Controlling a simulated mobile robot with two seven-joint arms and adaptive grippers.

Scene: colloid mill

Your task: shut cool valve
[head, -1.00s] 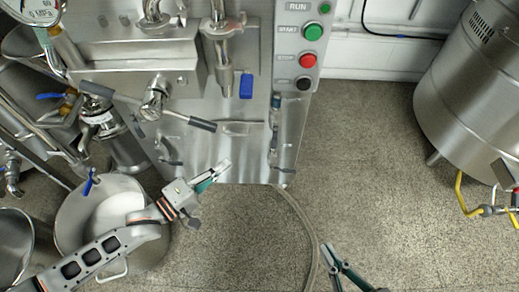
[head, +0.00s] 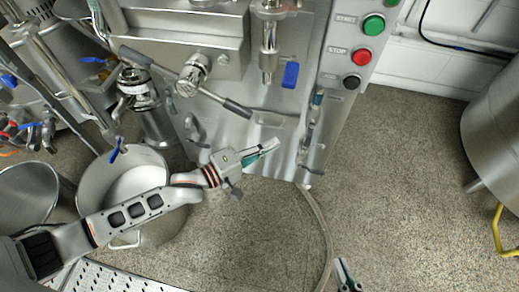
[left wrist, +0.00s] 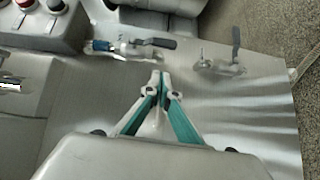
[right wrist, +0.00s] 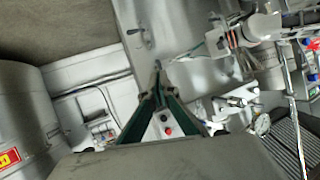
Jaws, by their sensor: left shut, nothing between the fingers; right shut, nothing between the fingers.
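Two small valves sit on the mill's steel panel; I cannot tell which is the cool valve.
A blue lever (head: 291,75) hangs from the mill's pipe. A long grey handle bar (head: 180,80) crosses the mill's front. The START and STOP button box (head: 352,50) is above. A steel pot (head: 90,195) stands under my left arm. A hose (head: 322,225) lies on otherwise open floor.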

